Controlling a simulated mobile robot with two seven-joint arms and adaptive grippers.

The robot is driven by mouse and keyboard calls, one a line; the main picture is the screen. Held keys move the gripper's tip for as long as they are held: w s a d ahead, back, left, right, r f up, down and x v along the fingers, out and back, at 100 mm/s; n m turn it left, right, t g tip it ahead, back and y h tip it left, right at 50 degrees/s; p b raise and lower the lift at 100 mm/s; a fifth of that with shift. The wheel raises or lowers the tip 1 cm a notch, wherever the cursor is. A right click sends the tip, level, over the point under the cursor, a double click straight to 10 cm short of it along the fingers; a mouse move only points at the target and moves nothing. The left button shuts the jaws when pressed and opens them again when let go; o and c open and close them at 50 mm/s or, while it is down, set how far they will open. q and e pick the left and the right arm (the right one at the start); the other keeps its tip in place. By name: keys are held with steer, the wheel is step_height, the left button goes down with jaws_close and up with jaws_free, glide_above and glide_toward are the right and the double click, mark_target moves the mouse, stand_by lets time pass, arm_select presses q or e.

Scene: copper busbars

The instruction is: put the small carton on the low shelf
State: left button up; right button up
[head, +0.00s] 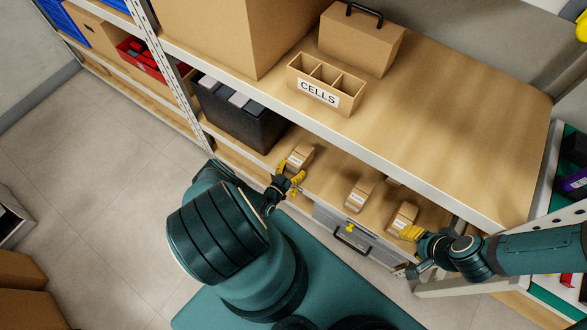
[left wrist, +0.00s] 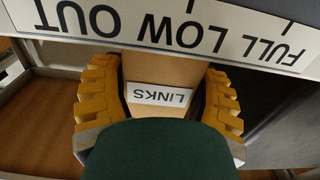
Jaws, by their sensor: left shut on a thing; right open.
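The small carton (head: 300,156) is brown and sits between the yellow fingers of my left gripper (head: 289,180), over the front part of the low shelf (head: 330,172). In the left wrist view the carton (left wrist: 160,72) carries a white label reading LINKS, upside down, with a yellow finger closed on each side. I cannot tell whether its base touches the shelf. My right gripper (head: 411,233) is open, its yellow finger close to another small carton (head: 402,217) at the right; whether they touch is unclear.
Another carton (head: 359,195) stands on the low shelf between the grippers. A black bin (head: 238,115) stands left of the held carton. A grey drawer case (head: 350,238) is below. The upper shelf holds a CELLS divider box (head: 325,83). A printed strip (left wrist: 190,30) crosses the left wrist view.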

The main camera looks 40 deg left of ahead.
arm_select(q)
steer(key=shift+d+f, duration=0.1)
steer(key=shift+d, duration=0.05)
steer(key=o, duration=1.4)
steer(key=s, duration=0.4)
steer(key=s+p, duration=0.1)
steer(key=s, duration=0.3)
steer(key=s+d, duration=0.1)
steer(key=s, duration=0.3)
